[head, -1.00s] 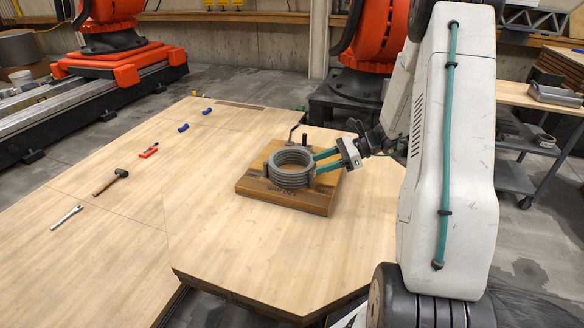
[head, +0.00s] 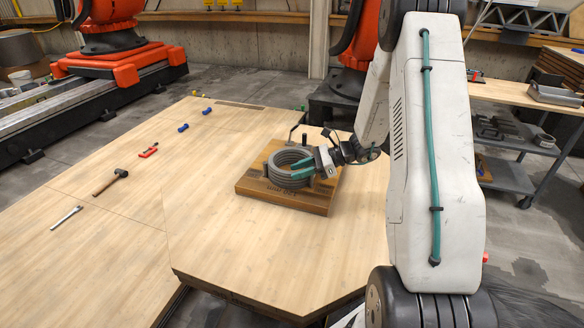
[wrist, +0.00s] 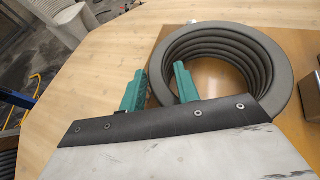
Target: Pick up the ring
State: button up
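The ring is a grey, layered concrete ring (head: 285,181) on a wooden board (head: 265,195) on the table; it also shows in the wrist view (wrist: 279,75). My gripper (head: 301,168) is at the ring's right side in the head view, tilted down, with two green fingers apart. In the wrist view my gripper (wrist: 155,84) has one finger over the ring's opening and the other outside its left edge. The ring's near wall lies partly between them and is partly hidden by my gripper body. I cannot tell whether the fingers touch it.
Dark upright pegs or clamps stand on the board around the ring. A hammer (head: 112,182), a wrench (head: 67,217), a red tool (head: 149,150) and small blue items lie at the left of the wooden table (head: 230,250). The table's front is clear.

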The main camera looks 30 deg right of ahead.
jog(key=shift+s+a, duration=0.1)
grip_shut()
jog(key=shift+f, duration=0.1)
